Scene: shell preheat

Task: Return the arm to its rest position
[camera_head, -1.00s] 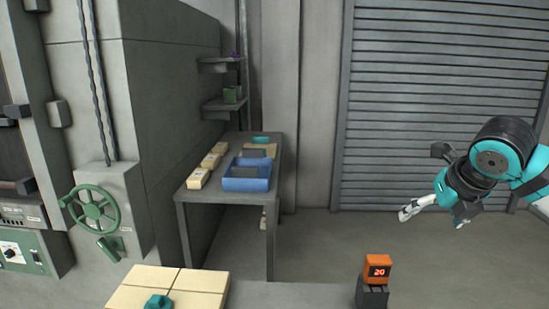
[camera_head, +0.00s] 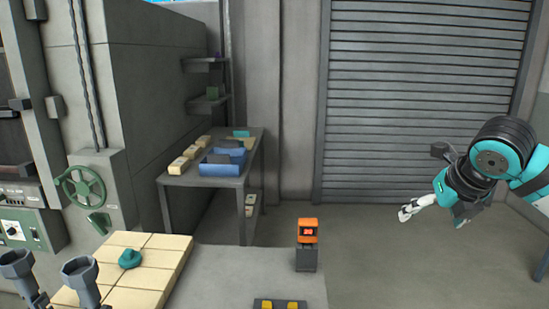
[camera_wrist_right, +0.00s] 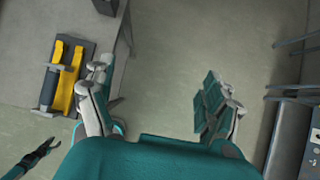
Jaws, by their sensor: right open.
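My right gripper (camera_head: 432,216) is at the right side of the head view, held in the air in front of the grey shutter, with its fingers apart. In the right wrist view my right gripper (camera_wrist_right: 155,85) is open, with only bare floor between its fingers. Nothing is held in it. My left gripper does not show clearly in any view.
A workbench (camera_head: 225,270) carries pale tiles (camera_head: 165,262) with a teal object (camera_head: 130,258), an orange timer (camera_head: 308,232) and yellow-topped pieces (camera_wrist_right: 63,80). A side table (camera_head: 205,181) holds a blue bin (camera_head: 222,163). The floor before the shutter (camera_head: 420,110) is clear.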

